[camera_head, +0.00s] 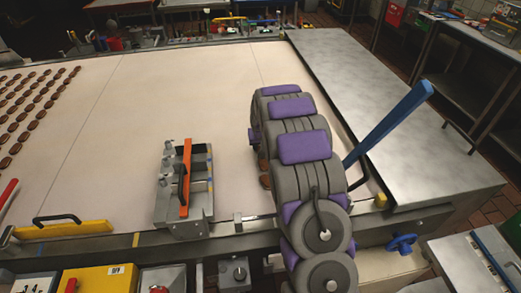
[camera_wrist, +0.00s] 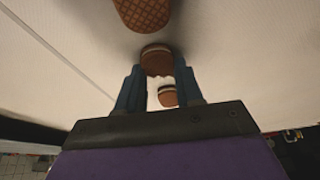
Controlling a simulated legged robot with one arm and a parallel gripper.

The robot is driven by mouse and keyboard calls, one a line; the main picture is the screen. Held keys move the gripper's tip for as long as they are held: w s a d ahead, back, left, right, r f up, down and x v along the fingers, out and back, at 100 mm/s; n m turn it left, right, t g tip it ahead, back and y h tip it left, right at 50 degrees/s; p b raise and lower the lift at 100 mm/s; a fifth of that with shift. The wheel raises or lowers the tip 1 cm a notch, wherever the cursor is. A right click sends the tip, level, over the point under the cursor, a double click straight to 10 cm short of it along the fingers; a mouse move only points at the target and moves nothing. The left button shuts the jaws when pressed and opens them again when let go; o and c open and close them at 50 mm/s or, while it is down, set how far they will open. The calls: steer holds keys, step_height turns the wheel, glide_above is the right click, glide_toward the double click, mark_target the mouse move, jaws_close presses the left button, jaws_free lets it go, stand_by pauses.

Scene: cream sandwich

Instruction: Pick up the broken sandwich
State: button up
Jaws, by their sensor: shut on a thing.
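The broken sandwich (camera_wrist: 157,55), brown with a pale cream layer and a jagged edge, sits between the two blue-grey fingers of my gripper (camera_wrist: 157,72) in the wrist view. The fingers are shut on its sides. I cannot tell whether it touches the belt.
In the wrist view, a waffle-patterned sandwich (camera_wrist: 142,13) is at the top edge and another sandwich (camera_wrist: 168,98) shows between the fingers. In the head view, rows of brown biscuits (camera_head: 33,105) lie on the pale belt (camera_head: 150,90). A metal device with an orange bar (camera_head: 186,175) stands left of my arm. A blue lever (camera_head: 390,122) rises to the right.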

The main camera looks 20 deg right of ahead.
steer(key=shift+a+f, duration=0.1)
steer(key=shift+a, duration=0.1)
steer(key=shift+c, duration=0.8)
steer(key=shift+r+p, duration=0.3)
steer(key=shift+r, duration=0.45)
step_height(320, 180, up, 2)
steer(key=shift+d+r+p, duration=0.1)
steer(key=shift+r+p, duration=0.05)
steer(key=shift+p, duration=0.3)
steer(key=s+a+p, duration=0.1)
steer(key=s+a, duration=0.1)
steer(key=a, duration=0.2)
steer(key=s+a+r, duration=0.1)
steer(key=s+a, duration=0.2)
steer(key=a, duration=0.2)
steer(key=s+a+p, duration=0.1)
steer(key=s+a, duration=0.2)
steer(key=a, duration=0.1)
steer(key=shift+a+r+p, duration=0.2)
steer(key=shift+a+p, duration=0.15)
steer(key=s+a+r+n+y, duration=0.1)
steer(key=s+a+r+n, duration=0.2)
steer(key=s+a+r, duration=0.2)
steer(key=shift+s+a, duration=0.35)
steer(key=shift+s, duration=0.25)
